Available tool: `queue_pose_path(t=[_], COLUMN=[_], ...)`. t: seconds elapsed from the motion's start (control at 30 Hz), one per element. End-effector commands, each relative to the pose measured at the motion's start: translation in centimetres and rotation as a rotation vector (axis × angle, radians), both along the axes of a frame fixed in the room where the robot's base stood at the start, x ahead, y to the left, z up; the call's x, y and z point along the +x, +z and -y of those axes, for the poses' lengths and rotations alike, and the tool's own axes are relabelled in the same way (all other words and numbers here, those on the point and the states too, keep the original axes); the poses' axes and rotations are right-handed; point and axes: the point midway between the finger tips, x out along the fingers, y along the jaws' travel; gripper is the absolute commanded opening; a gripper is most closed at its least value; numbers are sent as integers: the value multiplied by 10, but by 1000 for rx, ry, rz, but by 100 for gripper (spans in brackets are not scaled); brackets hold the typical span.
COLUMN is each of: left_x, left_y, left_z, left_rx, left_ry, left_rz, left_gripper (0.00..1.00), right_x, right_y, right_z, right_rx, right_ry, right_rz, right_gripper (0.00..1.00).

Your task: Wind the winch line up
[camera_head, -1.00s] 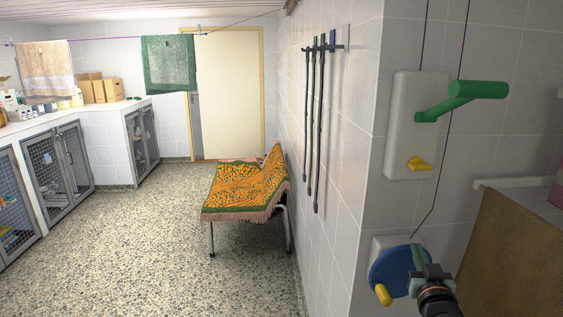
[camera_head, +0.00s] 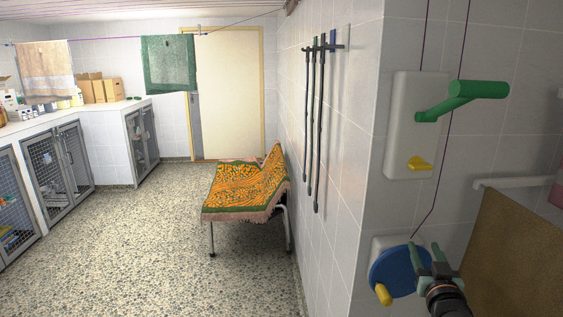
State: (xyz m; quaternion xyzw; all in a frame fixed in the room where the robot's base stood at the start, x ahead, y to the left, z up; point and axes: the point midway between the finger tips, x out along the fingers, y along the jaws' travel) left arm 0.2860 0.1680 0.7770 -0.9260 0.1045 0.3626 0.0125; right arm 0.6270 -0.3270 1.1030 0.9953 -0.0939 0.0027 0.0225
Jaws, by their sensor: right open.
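A white winch box (camera_head: 402,145) is on the tiled wall at right, with a green crank handle (camera_head: 470,92) and a small yellow lever (camera_head: 418,164). A thin purple line (camera_head: 425,40) comes down to its top. Below is a blue wheel (camera_head: 395,275) with a yellow knob (camera_head: 383,294) on a white mount. A second purple line (camera_head: 437,180) passes behind the green handle and runs down to this mount. My right gripper (camera_head: 427,250) is open and empty, in front of the wheel's right side. I cannot tell whether it touches the wheel. My left gripper is out of view.
A wall corner (camera_head: 368,170) stands left of the winches. A brown board (camera_head: 510,255) is at lower right, below a white rail (camera_head: 510,182). A bench with an orange-green towel (camera_head: 245,185) stands by the wall. Towels hang overhead at left. The floor (camera_head: 150,230) is clear.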

Motion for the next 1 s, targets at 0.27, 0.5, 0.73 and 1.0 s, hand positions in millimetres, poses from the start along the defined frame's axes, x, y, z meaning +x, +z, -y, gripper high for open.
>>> queue_pose_path(t=[0.27,0.5,0.73,1.0], left_x=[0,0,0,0], left_y=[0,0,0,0], left_z=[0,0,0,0], left_rx=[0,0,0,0], left_ry=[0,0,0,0], left_rz=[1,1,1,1], left_gripper=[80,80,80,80], right_x=[0,-3,-34,-69], right_y=[0,0,-1,-1], right_z=[0,-1,-6,-12], right_rx=[0,0,1,1], right_ry=[0,0,0,0], right_rz=[0,0,-1,-1], right_gripper=[80,80,80,80])
